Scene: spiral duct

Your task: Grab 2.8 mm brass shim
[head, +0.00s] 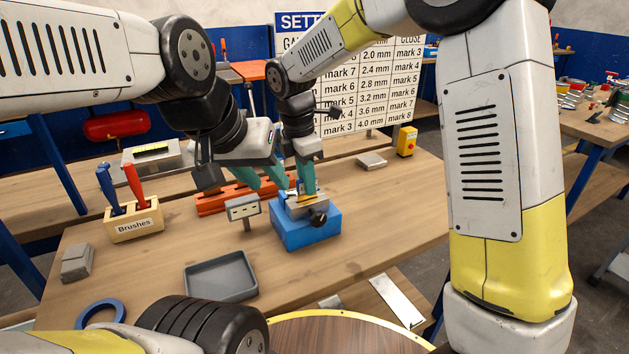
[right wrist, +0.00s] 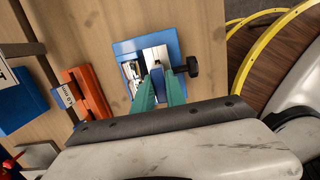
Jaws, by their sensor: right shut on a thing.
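My right gripper (head: 304,186) is above the blue block fixture (head: 305,229), with its teal fingers pointing down. In the right wrist view its fingers (right wrist: 160,82) are shut on a small piece with a blue part between them. A brass-coloured bit (head: 306,197) shows at the fingertips in the head view, so this looks like the brass shim; no size mark on it is readable. The fixture has a metal top and a black knob (right wrist: 193,67). My left gripper (head: 267,183) is open and empty, left of the right gripper, over the orange rack (head: 222,198).
A small sign stand (head: 243,209) is just left of the fixture. A grey tray (head: 221,277), a brush holder (head: 134,223), a grey block (head: 77,262) and a blue ring (head: 101,312) lie further left. A settings chart (head: 370,85) stands behind. The table's right side is mostly clear.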

